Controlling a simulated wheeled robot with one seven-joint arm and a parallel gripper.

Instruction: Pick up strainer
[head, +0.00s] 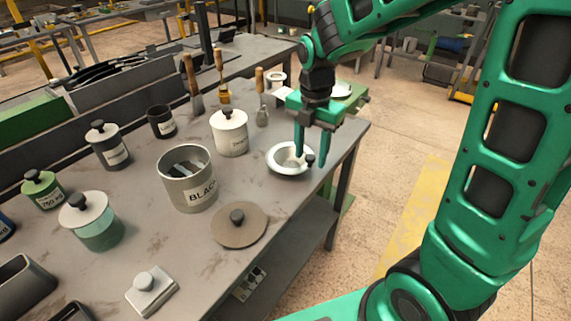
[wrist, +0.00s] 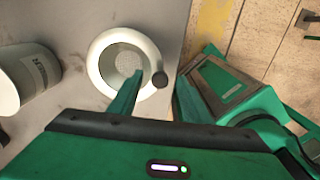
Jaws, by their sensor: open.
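The strainer (head: 285,162) is a white round ring with a mesh centre and a small dark knob on its edge. It sits near the right edge of the grey table. In the wrist view the strainer (wrist: 104,50) lies just beyond the fingertips, with its knob (wrist: 160,80) between the two fingers. My gripper (head: 312,165) is green, open and empty, pointing down over the strainer's right side, around the knob. It also shows in the wrist view (wrist: 152,88). I cannot tell whether the fingers touch the strainer.
A white lidded canister (head: 230,133) stands left of the strainer. A grey pot labelled BLACK (head: 188,190) and a round brown lid (head: 239,227) are nearer.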

